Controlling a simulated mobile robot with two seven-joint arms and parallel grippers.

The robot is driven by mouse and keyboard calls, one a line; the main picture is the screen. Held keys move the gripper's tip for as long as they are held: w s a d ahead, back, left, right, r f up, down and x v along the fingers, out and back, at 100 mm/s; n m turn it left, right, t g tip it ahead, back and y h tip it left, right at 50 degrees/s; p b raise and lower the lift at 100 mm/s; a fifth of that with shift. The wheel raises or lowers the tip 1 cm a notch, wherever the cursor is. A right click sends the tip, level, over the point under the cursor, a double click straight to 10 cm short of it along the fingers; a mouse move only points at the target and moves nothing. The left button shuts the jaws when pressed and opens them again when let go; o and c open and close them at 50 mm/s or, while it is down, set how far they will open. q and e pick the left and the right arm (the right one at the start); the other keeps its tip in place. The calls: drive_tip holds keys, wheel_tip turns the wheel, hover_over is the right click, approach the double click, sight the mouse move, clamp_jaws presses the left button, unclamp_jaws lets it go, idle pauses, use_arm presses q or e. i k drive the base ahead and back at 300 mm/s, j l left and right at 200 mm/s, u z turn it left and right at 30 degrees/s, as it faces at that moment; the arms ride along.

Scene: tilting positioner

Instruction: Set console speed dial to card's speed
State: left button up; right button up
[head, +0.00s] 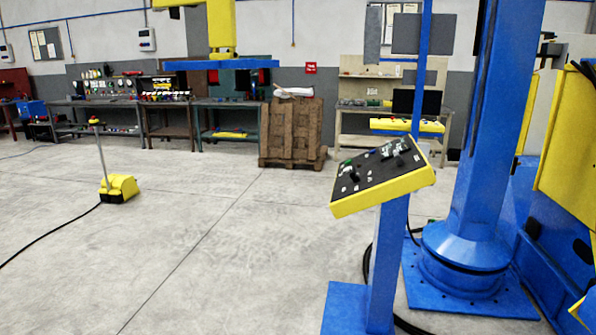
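The console (378,203) has a yellow body and a sloped dark panel (360,187) on a blue post (388,265), right of centre in the head view. The panel carries several small knobs, switches and pale labels. They are too small for me to tell which one is the speed dial or how it is set. I cannot make out a card with a readable speed. Neither of my grippers is in view.
A thick blue column (487,130) on a bolted base stands right of the console, beside large yellow and blue machinery (566,150). A yellow foot pedal unit (119,189) with a cable is on the floor at left. Workbenches line the back wall. The middle floor is clear.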

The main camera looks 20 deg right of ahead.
sight(355, 178)
drive_tip(key=i+j, duration=0.1)
drive_tip(key=i, duration=0.6)
drive_tip(key=i+z, duration=0.1)
drive_tip(key=i, duration=0.55)
drive_tip(key=i+j+z, duration=0.15)
drive_tip(key=i+z, duration=0.25)
drive_tip(key=i+j+z, duration=1.1)
